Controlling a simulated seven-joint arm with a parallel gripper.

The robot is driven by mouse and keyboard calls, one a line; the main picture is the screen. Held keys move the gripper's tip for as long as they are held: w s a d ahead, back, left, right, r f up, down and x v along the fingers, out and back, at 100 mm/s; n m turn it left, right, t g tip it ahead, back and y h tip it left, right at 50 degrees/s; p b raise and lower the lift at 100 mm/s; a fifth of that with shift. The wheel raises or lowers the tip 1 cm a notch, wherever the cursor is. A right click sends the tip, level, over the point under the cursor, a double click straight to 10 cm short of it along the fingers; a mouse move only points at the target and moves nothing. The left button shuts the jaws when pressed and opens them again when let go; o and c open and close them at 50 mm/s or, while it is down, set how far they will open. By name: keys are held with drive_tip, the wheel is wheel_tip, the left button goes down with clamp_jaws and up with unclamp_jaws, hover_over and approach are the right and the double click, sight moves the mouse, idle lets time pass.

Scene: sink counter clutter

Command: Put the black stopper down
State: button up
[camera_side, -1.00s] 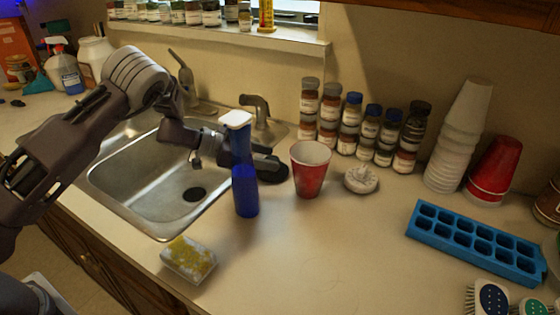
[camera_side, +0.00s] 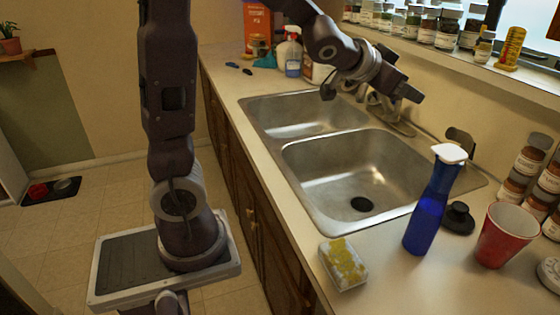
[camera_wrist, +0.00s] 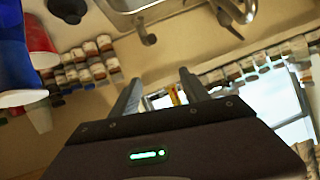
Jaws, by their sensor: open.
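The black stopper (camera_side: 458,217) sits on the counter to the right of the sink, between the blue bottle and the red cup. It has a round base with a knob on top. It also shows at the top left of the wrist view (camera_wrist: 68,8). My gripper (camera_side: 412,93) is in the air over the back of the sink near the faucet, well apart from the stopper. In the wrist view my gripper (camera_wrist: 161,84) has its two fingers spread with nothing between them.
A blue bottle with a white cap (camera_side: 429,205) stands left of the stopper, and a red cup (camera_side: 505,236) stands right of it. A sponge (camera_side: 343,264) lies at the front edge. The sink (camera_side: 350,178) is empty; spice jars (camera_side: 526,170) line the wall.

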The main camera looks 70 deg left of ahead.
drive_tip(key=s+d+f+g, duration=0.1)
drive_tip(key=s+d+g, duration=0.1)
drive_tip(key=s, duration=0.8)
drive_tip(key=s+d+f+g+h, duration=0.1)
drive_tip(key=s+d, duration=0.3)
drive_tip(key=s, duration=0.7)
drive_tip(key=s+d+f+g+h, duration=0.1)
drive_tip(key=s+d+f+g, duration=0.2)
drive_tip(key=s, duration=0.7)
drive_tip(key=shift+s+d+g, duration=0.15)
drive_tip(key=shift+d+g, duration=0.25)
drive_tip(key=shift+d, duration=0.15)
